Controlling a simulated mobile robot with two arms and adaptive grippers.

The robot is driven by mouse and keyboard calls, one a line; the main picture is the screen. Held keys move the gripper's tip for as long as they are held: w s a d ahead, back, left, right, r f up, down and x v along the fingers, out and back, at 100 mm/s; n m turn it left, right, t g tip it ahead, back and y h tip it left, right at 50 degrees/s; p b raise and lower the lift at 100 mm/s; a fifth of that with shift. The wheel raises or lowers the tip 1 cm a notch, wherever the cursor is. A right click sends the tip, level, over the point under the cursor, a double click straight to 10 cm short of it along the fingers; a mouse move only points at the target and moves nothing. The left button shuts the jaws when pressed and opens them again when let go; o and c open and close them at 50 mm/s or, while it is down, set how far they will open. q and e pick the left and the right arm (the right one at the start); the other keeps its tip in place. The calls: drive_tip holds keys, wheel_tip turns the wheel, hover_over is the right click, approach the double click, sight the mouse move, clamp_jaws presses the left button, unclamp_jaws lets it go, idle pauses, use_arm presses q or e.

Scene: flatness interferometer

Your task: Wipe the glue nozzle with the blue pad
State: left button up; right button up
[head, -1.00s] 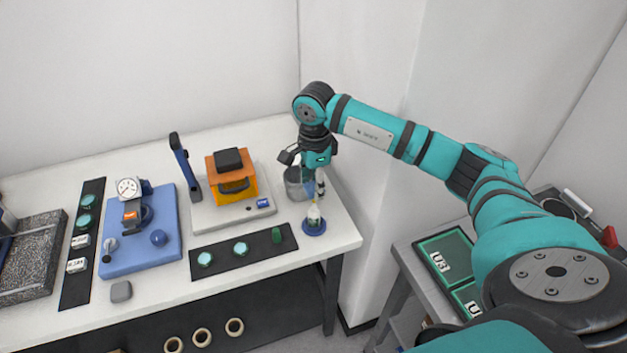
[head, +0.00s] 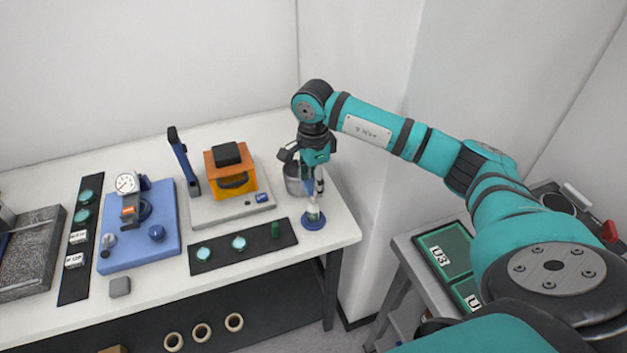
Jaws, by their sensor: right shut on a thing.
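The glue bottle (head: 313,214) stands upright on a round blue base (head: 313,224) near the right end of the white bench. My right gripper (head: 311,181) points down just above and behind the bottle, shut on the blue pad (head: 316,193). The pad hangs at the bottle's top and covers the nozzle in this view. I cannot tell whether pad and nozzle touch. My left gripper is not in view.
A grey metal pot (head: 293,178) stands close behind the gripper. A black strip (head: 220,257) with green discs lies left of the bottle. An orange device (head: 230,170) on a pale base and a blue gauge stand (head: 165,247) are farther left. A side cart (head: 410,262) is right.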

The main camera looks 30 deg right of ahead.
drive_tip(key=shift+f, duration=0.35)
idle(0.5)
drive_tip(key=shift+w+a+b, duration=0.1)
drive_tip(key=shift+a+b, duration=0.25)
drive_tip(key=shift+b, duration=0.1)
drive_tip(key=shift+d, duration=0.1)
drive_tip(key=shift+s+d, duration=0.25)
drive_tip(key=shift+d, duration=0.3)
drive_tip(key=shift+w+a+b, duration=0.2)
drive_tip(key=shift+a+b, duration=0.15)
drive_tip(key=shift+a, duration=0.35)
drive_tip(key=shift+s+d, duration=0.2)
drive_tip(key=shift+d, duration=0.5)
